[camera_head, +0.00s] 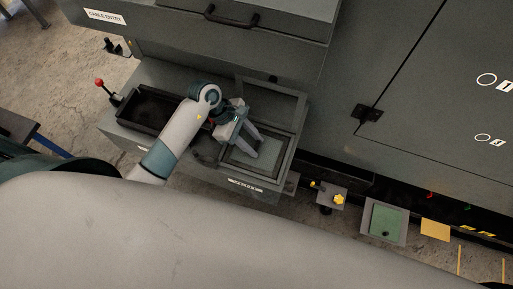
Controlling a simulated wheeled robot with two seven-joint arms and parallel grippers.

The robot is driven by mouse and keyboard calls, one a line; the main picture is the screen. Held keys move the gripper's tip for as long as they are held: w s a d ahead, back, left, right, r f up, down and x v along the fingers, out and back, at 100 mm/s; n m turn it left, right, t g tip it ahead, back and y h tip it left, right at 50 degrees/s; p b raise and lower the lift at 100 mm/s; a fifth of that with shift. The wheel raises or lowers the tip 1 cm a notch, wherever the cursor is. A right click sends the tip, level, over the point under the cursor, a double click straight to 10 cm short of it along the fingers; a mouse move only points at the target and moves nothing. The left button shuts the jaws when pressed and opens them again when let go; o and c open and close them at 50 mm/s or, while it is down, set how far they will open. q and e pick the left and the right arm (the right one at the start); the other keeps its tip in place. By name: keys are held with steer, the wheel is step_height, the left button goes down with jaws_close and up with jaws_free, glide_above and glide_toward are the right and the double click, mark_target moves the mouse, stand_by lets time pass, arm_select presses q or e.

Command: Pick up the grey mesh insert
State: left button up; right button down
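The grey mesh insert appears to be the light grey panel (270,156) inside a dark rectangular frame on the right part of the pulled-out ledge. My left gripper (259,147) reaches over this panel from the left, pointing down and to the right. Its two fingers are apart, with nothing seen between them. I cannot tell whether the fingertips touch the panel. The gripper and its fingers hide part of the panel's left and upper area. My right gripper is not in view.
A dark, empty-looking bin (150,108) sits on the ledge's left. A raised frame (272,100) stands behind the panel. The large cabinet (350,60) closes off the back. A red-knobbed lever (99,83) is at the left. A green plate (386,219) lies lower right.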

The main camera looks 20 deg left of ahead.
mark_target(255, 147)
arm_select(q)
steer(key=shift+r, duration=0.15)
steer(key=shift+r+b, duration=0.45)
steer(key=r, duration=0.1)
steer(key=r+b, duration=0.1)
steer(key=r, duration=0.1)
steer(key=shift+s+d+b, duration=0.25)
steer(key=shift+d+b, duration=0.05)
steer(key=shift+b, duration=0.1)
steer(key=s+d+r+b, duration=0.3)
steer(key=s+d+r, duration=0.4)
steer(key=s, duration=0.1)
steer(key=shift+s, duration=0.15)
steer(key=shift+f+b, duration=0.1)
steer(key=shift+b, duration=0.2)
